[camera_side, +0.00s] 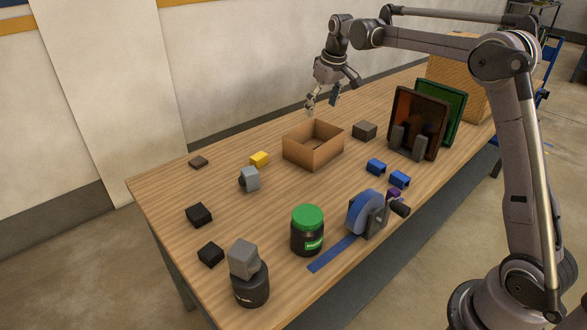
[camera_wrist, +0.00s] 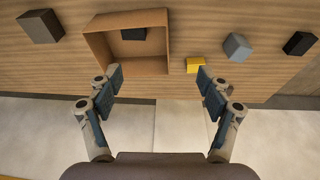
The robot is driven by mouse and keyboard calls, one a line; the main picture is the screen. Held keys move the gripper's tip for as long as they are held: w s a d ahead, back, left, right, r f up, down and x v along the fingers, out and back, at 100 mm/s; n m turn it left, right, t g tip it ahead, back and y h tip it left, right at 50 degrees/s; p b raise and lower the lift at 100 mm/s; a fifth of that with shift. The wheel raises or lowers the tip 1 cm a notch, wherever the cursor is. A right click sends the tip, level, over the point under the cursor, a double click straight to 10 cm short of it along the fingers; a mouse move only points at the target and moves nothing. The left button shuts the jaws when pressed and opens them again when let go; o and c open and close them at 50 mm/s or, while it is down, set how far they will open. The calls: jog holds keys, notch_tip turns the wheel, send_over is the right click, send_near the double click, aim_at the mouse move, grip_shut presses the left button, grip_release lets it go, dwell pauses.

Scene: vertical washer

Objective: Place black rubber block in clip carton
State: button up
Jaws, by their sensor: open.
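The clip carton (camera_side: 299,154) is an open brown box on the table; it also shows in the wrist view (camera_wrist: 140,66). In the wrist view a dark block (camera_wrist: 132,35), looking like black rubber, lies inside by the carton's far wall; the front wall hides it in the side view. Two more black blocks, one (camera_side: 199,214) and another (camera_side: 210,253), lie at the table's left end. My gripper (camera_side: 321,106) is open and empty, above and behind the carton on the wall side. Its fingers (camera_wrist: 158,78) are wide apart in the wrist view.
A yellow block (camera_side: 259,159), a grey block (camera_side: 250,179) and a flat dark piece (camera_side: 198,161) lie left of the carton. A grey-brown block (camera_side: 365,131) is to its right. A green-lidded jar (camera_side: 307,236), tape dispenser (camera_side: 367,213) and upright trays (camera_side: 419,121) stand around.

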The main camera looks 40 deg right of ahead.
jog(key=s+a+r+t, duration=0.1)
jog(key=s+a+t, duration=0.1)
jog(key=s+a, duration=0.65)
jog(key=s+a+r+t, duration=0.1)
jog(key=s+a, duration=0.3)
jog(key=s, duration=0.9)
jog(key=s+a+f+t, duration=0.1)
jog(key=s+a+f, duration=0.1)
jog(key=s+f, duration=0.4)
jog(key=shift+s+a, duration=0.35)
jog(key=shift+s, duration=0.55)
